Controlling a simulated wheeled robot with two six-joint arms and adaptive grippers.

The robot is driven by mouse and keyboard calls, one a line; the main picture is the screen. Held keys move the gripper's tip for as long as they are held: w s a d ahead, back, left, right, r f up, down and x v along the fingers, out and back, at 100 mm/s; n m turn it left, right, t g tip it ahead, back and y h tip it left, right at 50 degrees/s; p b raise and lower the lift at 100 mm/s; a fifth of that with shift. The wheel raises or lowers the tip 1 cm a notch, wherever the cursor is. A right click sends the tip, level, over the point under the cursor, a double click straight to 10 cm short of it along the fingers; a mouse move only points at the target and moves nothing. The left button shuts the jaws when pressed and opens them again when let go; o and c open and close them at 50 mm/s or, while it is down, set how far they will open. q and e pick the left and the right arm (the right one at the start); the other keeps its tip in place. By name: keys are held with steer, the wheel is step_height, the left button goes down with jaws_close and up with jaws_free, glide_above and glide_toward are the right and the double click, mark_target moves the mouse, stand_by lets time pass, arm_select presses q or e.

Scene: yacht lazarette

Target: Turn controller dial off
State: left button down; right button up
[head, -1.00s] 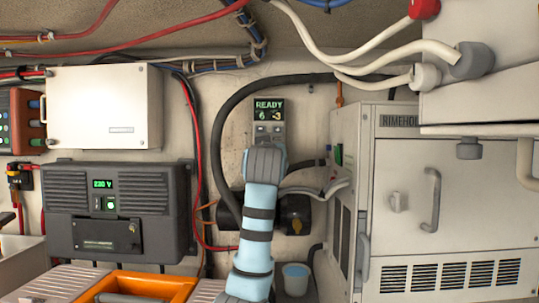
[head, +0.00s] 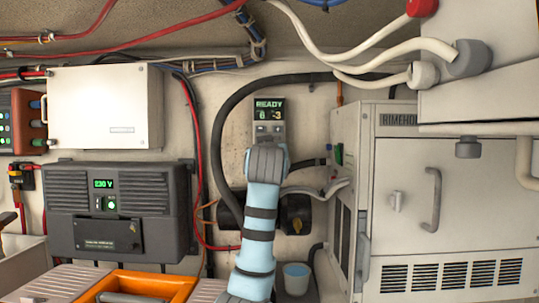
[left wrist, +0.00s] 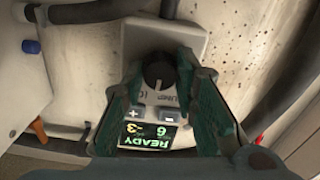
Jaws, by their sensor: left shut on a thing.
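The controller (head: 269,132) is a grey wall unit with a lit display reading READY, with a 6 and a -3 below it. In the left wrist view its display (left wrist: 152,136) appears upside down. Its round black dial (left wrist: 158,70) has a white mark on the side facing the display. My left gripper (left wrist: 160,66) is shut on the dial, one finger on each side. In the head view my left gripper (head: 266,160) covers the lower controller and hides the dial. My right gripper is in neither view.
A grey cabinet (head: 415,190) stands close on the right. A dark inverter box (head: 118,212) showing 230 V and a white box (head: 105,106) are on the left. A thick black hose (head: 222,130) curves around the controller. A blue-grey cup (head: 296,275) stands below.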

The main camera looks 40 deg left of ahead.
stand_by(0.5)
arm_select(q)
steer(key=c, duration=1.3)
jaws_free()
steer(key=shift+w, duration=0.1)
steer(key=shift+d, duration=0.1)
steer(key=v, duration=1.2)
